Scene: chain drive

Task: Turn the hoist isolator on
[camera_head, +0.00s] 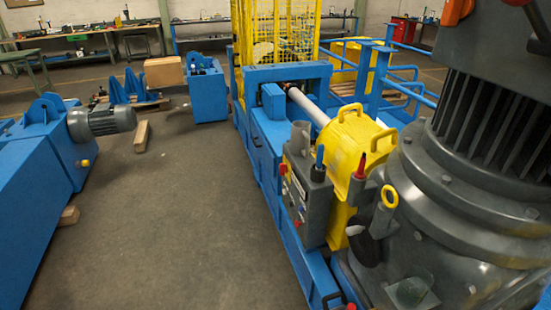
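I cannot tell for sure which part is the hoist isolator; no label is readable. A grey control box (299,192) with small red and pale buttons is on the side of the blue machine frame. A blue-topped handle (319,160) and a red-topped handle (361,166) stand up beside it. Neither of my grippers is in view.
A large dark grey ribbed motor (480,190) fills the right side. A yellow guard (350,135) covers the shaft. A blue machine (35,195) with a grey motor (103,121) stands at left. The grey floor (190,220) between is mostly clear.

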